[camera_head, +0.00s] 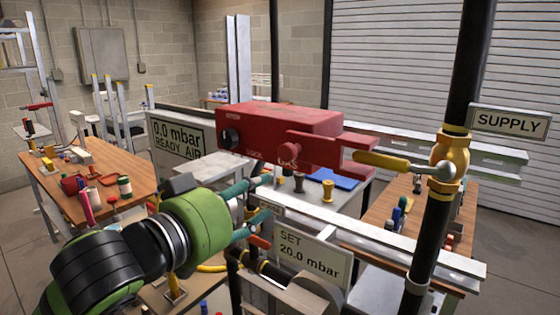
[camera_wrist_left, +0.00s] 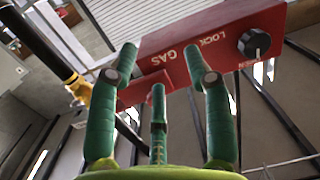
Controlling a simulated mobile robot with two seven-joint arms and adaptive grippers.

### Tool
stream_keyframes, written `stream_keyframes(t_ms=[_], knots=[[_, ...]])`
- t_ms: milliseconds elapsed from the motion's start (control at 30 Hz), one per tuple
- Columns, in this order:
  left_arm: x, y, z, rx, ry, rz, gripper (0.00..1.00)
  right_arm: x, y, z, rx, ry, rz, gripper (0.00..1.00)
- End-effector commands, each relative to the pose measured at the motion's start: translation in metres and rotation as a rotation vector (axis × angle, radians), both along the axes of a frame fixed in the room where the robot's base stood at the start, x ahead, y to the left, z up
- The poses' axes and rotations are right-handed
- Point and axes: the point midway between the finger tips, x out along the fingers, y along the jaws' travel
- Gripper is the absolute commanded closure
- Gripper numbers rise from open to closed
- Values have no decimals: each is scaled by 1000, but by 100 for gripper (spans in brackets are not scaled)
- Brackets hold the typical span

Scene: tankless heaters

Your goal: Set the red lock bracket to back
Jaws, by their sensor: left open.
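A red box (camera_head: 280,130) marked LOCK and GAS has a black knob at its left and a round red knob (camera_head: 291,150) on its front. The red bracket (camera_head: 358,169) juts from its right end in two prongs, beside the tip of the yellow valve lever (camera_head: 385,161). In the left wrist view the bracket (camera_wrist_left: 140,92) shows partly behind the fingers. My left gripper (camera_head: 267,197) is open and empty, below and left of the bracket. It also shows in the left wrist view (camera_wrist_left: 160,62), fingers spread in front of the box. My right gripper is not in view.
A brass valve sits on the black vertical pipe (camera_head: 465,80) at right, with a SUPPLY sign (camera_head: 508,122). A SET 20.0 mbar sign (camera_head: 312,258) stands below the box, and a READY AIR sign (camera_head: 178,140) at left. Workbenches with tools stand behind on both sides.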

Motion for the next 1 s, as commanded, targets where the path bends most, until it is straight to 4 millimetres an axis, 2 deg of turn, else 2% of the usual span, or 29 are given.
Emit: stream_keyframes(t_ms=[33,100,267,433,800,1000], knots=[[-11,-3,23,5,-43,-16,49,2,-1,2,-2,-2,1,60],[-22,-7,43,5,-75,-35,49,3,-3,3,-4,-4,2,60],[-38,-11,64,7,-110,-57,49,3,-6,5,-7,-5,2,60],[-30,-19,68,4,-109,-63,49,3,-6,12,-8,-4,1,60],[12,-49,68,4,-110,-61,49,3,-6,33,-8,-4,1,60],[18,-53,65,6,-112,-61,49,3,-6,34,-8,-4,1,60]])
